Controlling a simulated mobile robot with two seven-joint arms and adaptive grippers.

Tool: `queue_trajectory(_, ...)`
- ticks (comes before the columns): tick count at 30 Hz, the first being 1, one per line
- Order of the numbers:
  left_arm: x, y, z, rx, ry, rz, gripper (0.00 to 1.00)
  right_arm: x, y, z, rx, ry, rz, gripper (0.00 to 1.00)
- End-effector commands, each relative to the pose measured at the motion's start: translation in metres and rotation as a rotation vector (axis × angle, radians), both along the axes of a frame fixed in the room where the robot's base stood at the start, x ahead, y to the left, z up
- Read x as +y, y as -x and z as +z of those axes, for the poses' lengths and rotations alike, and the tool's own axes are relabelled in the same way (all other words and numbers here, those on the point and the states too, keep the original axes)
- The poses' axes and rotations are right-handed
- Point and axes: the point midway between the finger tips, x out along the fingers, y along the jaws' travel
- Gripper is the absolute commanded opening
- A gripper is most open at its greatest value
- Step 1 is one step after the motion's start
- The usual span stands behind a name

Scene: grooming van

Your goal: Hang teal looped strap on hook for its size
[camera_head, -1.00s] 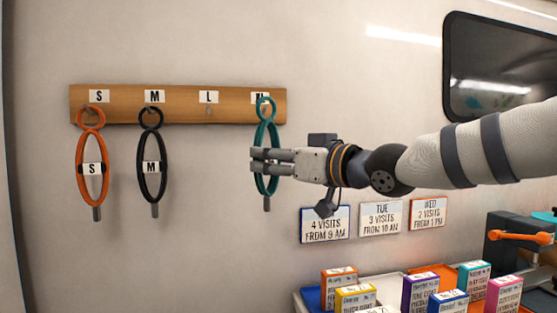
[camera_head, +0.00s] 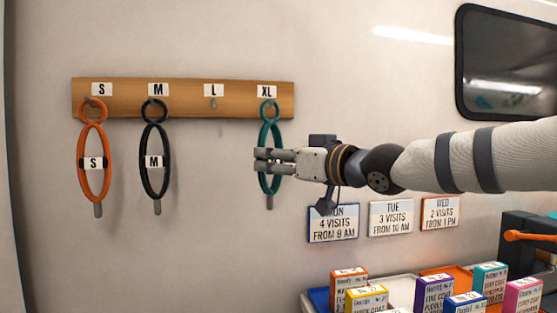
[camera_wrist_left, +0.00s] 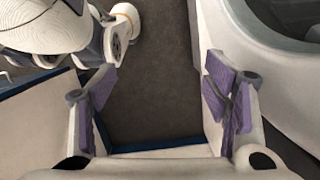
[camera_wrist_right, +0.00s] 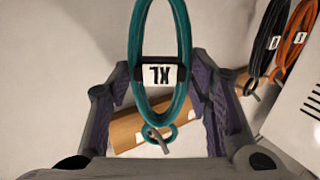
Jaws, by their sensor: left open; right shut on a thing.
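The teal looped strap (camera_head: 276,135) hangs upright below the XL label (camera_head: 267,91) on the wooden hook board (camera_head: 235,100). Its small upper loop is at the XL hook. In the right wrist view the strap (camera_wrist_right: 184,40) carries an XL tag (camera_wrist_right: 160,74), and a grey peg (camera_wrist_right: 155,139) shows at its small loop. I cannot tell whether the loop bears on the peg. My right gripper (camera_head: 262,160) is shut on the strap's large loop, which hides part of it. My left gripper (camera_wrist_left: 172,100) is open and empty, over the floor, away from the board.
An orange S strap (camera_head: 82,160) hangs under S and a black M strap (camera_head: 147,163) under M. The L hook (camera_head: 213,103) is bare. Visit signs (camera_head: 333,223) are on the wall below my right arm. Several small boxes (camera_head: 433,293) stand at the lower right.

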Motion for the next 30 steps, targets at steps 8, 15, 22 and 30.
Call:
queue_trajectory(8, 0.000, 0.000, 0.000, 0.000, 0.000, 0.000, 0.70, 0.000, 0.000, 0.000, -0.001, -0.001, 0.000, 0.15)
queue_trajectory(15, 0.000, 0.000, 0.000, 0.000, 0.000, 0.000, 0.70, 0.000, 0.000, 0.000, -0.001, -0.001, 0.000, 0.70)
queue_trajectory(22, 0.000, 0.000, 0.000, 0.000, 0.000, 0.000, 0.70, -0.001, 0.001, 0.000, 0.001, 0.001, 0.000, 0.70)
queue_trajectory(30, 0.000, 0.000, 0.000, 0.000, 0.000, 0.000, 0.70, -0.041, 0.046, 0.002, -0.002, -0.001, -0.001, 0.70)
